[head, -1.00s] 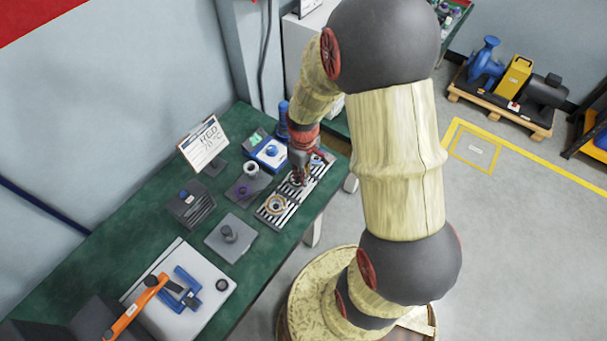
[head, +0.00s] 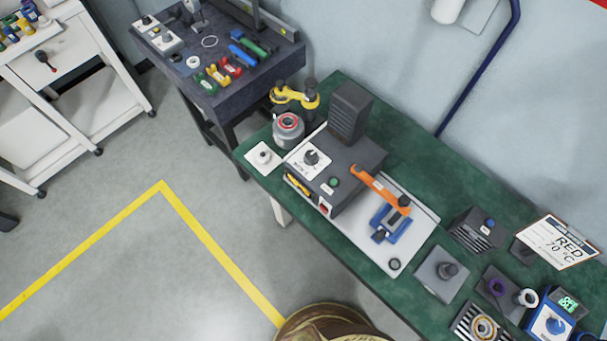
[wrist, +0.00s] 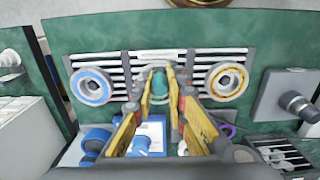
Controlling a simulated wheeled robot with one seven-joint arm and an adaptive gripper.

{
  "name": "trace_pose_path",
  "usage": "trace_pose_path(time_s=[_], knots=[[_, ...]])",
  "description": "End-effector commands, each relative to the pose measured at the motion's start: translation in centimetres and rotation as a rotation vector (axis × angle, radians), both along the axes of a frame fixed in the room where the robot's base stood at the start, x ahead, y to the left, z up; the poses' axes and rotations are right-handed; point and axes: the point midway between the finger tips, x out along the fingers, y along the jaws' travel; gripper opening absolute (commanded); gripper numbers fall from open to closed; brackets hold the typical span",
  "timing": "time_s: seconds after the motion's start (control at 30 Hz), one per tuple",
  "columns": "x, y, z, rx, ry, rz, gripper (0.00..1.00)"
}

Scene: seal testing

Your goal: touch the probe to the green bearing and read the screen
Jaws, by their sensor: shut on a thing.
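In the wrist view my gripper (wrist: 166,85) has its yellow fingers closed around a slim thing, taken as the probe, mostly hidden between them. A teal-green thing (wrist: 159,82), apparently the green bearing, shows at the fingertips, in the middle of the slotted rack (wrist: 199,66). I cannot tell whether the probe touches it. A blue-ringed bearing (wrist: 91,87) lies on the rack to the left and an orange-ringed bearing (wrist: 228,80) to the right. In the head view the blue meter (head: 549,324) has a lit green screen (head: 568,303); its small digits look like 81. My gripper is outside the head view.
A sign (head: 558,242) reading RED 70 °C stands behind the meter. An orange-handled press (head: 381,186) is further left on the green bench.

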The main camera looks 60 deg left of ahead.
Motion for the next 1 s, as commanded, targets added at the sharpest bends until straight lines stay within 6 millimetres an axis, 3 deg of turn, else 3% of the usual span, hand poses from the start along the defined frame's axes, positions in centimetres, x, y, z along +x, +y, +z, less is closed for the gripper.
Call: trace_pose_path(time_s=[0.3,0.33,0.7,1.0], knots=[[0.01,0.0,0.01,0.0,0.0,0.0,0.0],[0.01,0.0,0.01,0.0,0.0,0.0,0.15],[0.0,0.0,0.0,0.0,0.0,0.0,0.35],[-0.01,0.0,0.06,0.0,0.0,0.0,0.35]])
